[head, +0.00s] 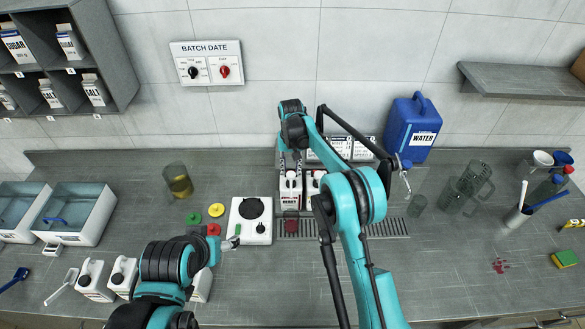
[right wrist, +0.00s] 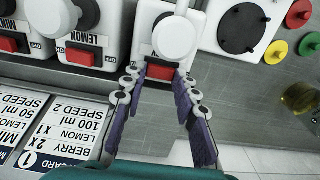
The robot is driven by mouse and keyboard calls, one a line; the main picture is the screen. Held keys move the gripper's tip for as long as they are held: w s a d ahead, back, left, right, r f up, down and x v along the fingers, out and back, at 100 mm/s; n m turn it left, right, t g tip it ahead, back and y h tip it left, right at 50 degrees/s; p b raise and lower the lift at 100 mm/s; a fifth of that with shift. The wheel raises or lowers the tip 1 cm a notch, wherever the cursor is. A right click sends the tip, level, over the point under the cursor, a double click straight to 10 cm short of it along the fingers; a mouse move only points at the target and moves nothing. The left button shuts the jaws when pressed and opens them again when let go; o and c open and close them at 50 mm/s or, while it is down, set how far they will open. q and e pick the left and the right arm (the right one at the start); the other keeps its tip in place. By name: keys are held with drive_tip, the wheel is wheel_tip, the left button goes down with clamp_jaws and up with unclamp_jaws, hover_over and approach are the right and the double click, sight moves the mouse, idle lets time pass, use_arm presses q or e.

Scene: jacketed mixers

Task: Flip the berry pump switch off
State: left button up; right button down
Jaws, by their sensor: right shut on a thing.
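My right gripper (head: 290,163) reaches down onto this pump from above. In the right wrist view its fingertips (right wrist: 162,68) sit on both sides of the red switch and are shut on it. The pump's label is hidden there, and I cannot tell which way the switch is set. My left gripper (head: 229,244) is low beside the hotplate, too small to tell open or shut.
The lemon pump (right wrist: 85,40) stands beside it. A small dark red cup (head: 291,224) stands below the berry pump on the drain grate (head: 385,227). The white hotplate (head: 240,235) is just left. A blue water jug (head: 411,125) stands right.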

drive_tip(key=shift+a+h, duration=0.4)
drive_tip(key=shift+h, duration=0.8)
drive_tip(key=c, duration=1.2)
unclamp_jaws()
drive_tip(key=shift+o, duration=0.2)
drive_tip(key=v, duration=1.2)
drive_tip(key=shift+d, duration=0.1)
